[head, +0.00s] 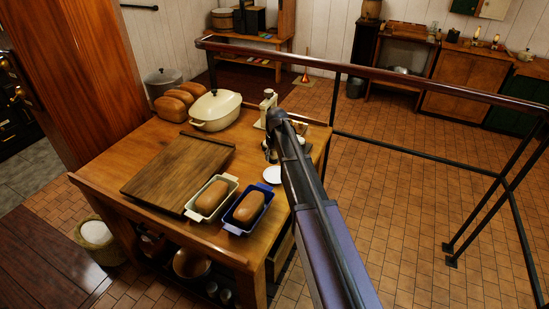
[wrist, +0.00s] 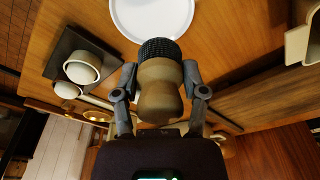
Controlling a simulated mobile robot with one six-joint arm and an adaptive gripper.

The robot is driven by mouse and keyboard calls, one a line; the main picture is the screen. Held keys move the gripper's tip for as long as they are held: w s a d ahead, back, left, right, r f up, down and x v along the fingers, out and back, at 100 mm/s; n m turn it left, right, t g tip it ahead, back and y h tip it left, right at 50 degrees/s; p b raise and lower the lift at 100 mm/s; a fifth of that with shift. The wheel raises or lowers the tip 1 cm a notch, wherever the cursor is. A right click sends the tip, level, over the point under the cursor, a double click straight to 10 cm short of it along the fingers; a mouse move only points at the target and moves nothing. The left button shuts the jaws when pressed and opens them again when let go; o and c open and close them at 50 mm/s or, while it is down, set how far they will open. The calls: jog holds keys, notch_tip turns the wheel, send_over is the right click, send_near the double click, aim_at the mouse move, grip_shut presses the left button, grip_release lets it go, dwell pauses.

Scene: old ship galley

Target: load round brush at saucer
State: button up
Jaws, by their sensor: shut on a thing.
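The round brush (wrist: 160,98) has a wooden, waisted body and a dark bristle end that points to the top of the wrist view. My gripper (wrist: 160,74) is shut on its wooden body from both sides. The white saucer (wrist: 152,14) lies on the wooden table just beyond the bristles, cut off by the top of the wrist view. In that view the bristle end borders the saucer's near rim; I cannot tell the height between them. In the head view the saucer (head: 272,174) is at the table's right edge, and my arm hides the brush.
Two loaf pans, one pale (head: 212,197) and one blue (head: 248,207), stand left of the saucer. A cutting board (head: 178,167), a cream lidded pot (head: 215,110) and loaves (head: 180,97) are further left. A dark stand with a white cup (wrist: 81,67) is near my gripper.

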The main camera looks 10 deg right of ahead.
aim_at(275, 174)
jog(key=shift+d+f+b, duration=0.35)
jog(key=shift+d+f, duration=0.05)
jog(key=shift+d, duration=0.1)
jog(key=shift+f, duration=0.15)
dwell(0.4)
jog(key=shift+f+b, duration=2.9)
jog(key=shift+b, duration=0.1)
jog(key=shift+s+f+b, duration=0.1)
jog(key=shift+f+b, duration=0.4)
jog(key=shift+b, duration=0.05)
dwell(0.8)
jog(key=shift+r, duration=0.1)
jog(key=shift+r+p, duration=3.45)
jog(key=shift+p, duration=0.1)
